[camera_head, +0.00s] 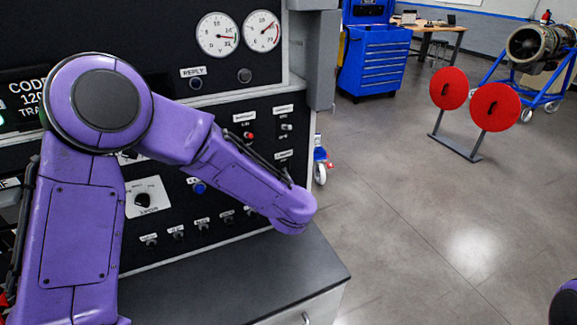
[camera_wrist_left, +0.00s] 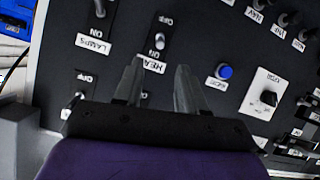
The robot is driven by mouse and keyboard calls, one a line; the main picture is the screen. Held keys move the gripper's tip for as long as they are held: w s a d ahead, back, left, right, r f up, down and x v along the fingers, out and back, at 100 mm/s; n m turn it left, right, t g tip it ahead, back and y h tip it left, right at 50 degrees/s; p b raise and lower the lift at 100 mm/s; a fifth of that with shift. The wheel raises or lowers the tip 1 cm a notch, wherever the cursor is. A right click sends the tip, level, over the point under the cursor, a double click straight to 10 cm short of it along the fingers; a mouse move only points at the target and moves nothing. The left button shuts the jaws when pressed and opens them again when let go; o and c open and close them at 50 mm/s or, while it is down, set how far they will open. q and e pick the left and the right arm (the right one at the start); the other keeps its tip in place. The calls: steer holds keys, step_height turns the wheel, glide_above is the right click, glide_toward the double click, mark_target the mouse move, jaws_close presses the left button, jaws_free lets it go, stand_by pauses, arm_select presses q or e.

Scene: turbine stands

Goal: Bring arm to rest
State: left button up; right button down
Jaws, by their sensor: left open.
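My purple left arm (camera_head: 235,170) comes in from the left in the head view and crosses in front of a black control panel (camera_head: 262,110). Its gripper is hidden there. In the left wrist view the left gripper (camera_wrist_left: 160,68) is open, with two grey fingers apart and nothing between them. Behind the fingers is the panel with a toggle switch (camera_wrist_left: 159,41) and a partly covered label. I cannot tell whether the fingertips touch the panel. A piece of purple, likely my right arm, shows at the bottom right corner of the head view; my right gripper is out of view.
Two white gauges (camera_head: 217,34) top the panel. A blue button (camera_wrist_left: 225,71) and a rotary knob (camera_wrist_left: 268,97) sit right of the fingers. A dark ledge (camera_head: 240,275) juts out below. Red discs on a stand (camera_head: 495,107) and a blue cabinet (camera_head: 375,60) stand beyond open floor.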

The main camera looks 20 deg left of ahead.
arm_select(q)
steer(key=s+f+m+g+h, duration=0.1)
steer(key=s+f, duration=0.6)
steer(key=f, duration=0.2)
steer(key=s+f+m+h, duration=0.2)
steer(key=s+f, duration=0.5)
steer(key=f, duration=0.2)
steer(key=s+f+m+g+h, duration=0.1)
steer(key=s+f+m, duration=0.1)
steer(key=s+f, duration=0.5)
step_height(320, 180, down, 2)
steer(key=shift+s+a+f+g+h, duration=0.1)
steer(key=shift+a+f+g+h, duration=0.05)
steer(key=shift+g+h, duration=0.2)
steer(key=s+f+g+h+b, duration=0.25)
steer(key=s+f, duration=0.35)
steer(key=s, duration=0.6)
step_height(320, 180, down, 8)
steer(key=y+b, duration=0.1)
steer(key=b, duration=0.6)
steer(key=shift+w+b, duration=0.35)
